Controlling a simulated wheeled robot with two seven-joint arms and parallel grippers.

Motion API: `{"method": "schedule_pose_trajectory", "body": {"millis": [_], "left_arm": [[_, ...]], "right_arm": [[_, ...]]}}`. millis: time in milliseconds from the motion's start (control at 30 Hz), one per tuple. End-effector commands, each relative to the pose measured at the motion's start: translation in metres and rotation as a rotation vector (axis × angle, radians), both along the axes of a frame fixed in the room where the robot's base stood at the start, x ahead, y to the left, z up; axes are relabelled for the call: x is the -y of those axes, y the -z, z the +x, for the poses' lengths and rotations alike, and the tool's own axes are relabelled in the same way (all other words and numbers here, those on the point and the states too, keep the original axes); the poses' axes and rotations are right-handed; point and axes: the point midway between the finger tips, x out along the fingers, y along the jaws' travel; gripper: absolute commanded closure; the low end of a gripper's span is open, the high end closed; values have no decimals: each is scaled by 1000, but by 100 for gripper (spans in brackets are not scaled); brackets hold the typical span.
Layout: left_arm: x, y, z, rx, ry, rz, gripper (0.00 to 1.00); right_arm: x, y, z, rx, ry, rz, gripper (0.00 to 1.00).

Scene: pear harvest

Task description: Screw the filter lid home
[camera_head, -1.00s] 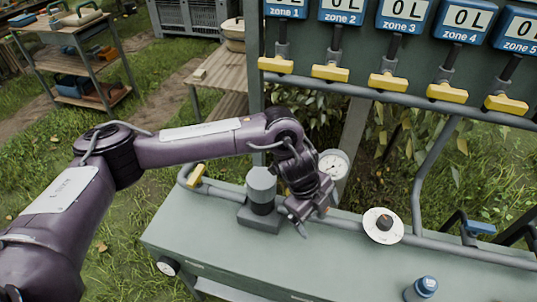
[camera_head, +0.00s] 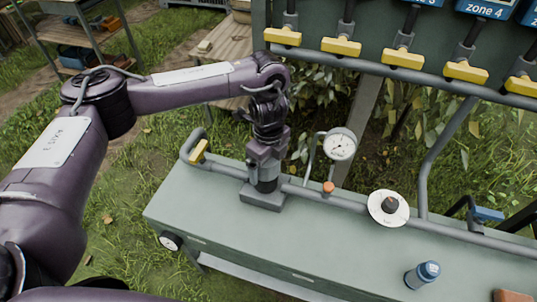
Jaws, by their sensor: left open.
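The filter (camera_head: 265,185) stands upright on a grey base block (camera_head: 263,198) on the left part of the green bench. Its lid is mostly hidden behind my left gripper. My left gripper (camera_head: 264,165) points straight down over the filter's top, with open jaws at the lid's height. I cannot tell whether the fingers touch the lid or how far the lid is screwed down. My right gripper is not in view.
A pressure gauge (camera_head: 340,144) and an orange cap (camera_head: 328,187) are right of the filter. A white disc (camera_head: 378,209) with a dark knob and a blue bottle (camera_head: 424,274) are further right. A grey pipe (camera_head: 350,204) runs behind.

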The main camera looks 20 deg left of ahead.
Motion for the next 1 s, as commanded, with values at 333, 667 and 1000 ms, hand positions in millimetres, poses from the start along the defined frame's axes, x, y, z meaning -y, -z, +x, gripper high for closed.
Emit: {"method": "schedule_pose_trajectory", "body": {"millis": [333, 667, 1000], "left_arm": [[0, 5, 0, 1, 0, 0, 5], [0, 5, 0, 1, 0, 0, 47], [0, 5, 0, 2, 287, 0, 52]], "right_arm": [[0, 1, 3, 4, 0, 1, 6], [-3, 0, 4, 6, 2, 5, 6], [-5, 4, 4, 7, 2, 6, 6]]}}
